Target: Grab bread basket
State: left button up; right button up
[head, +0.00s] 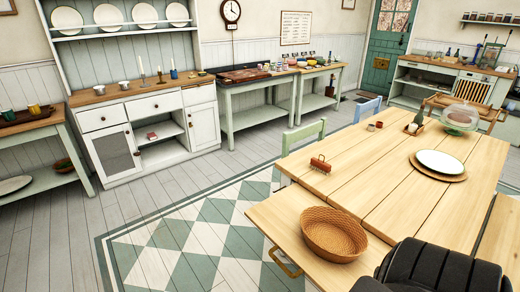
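The bread basket is a round, empty-looking woven brown basket (334,238). It sits upright on the near left end of the light wooden table (385,185), close to the table's edge in the head view. Neither my left nor my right gripper shows in this view. Nothing touches the basket that I can see.
A small reddish rack (320,164) stands beyond the basket. A white plate (441,161) on a round mat and a glass dome (461,116) are farther along. A green chair (303,137) is at the table's far side. Checkered floor (200,235) at left is clear.

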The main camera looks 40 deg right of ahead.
aim_at(330, 233)
jog(key=i, duration=2.4)
jog(key=z, duration=4.2)
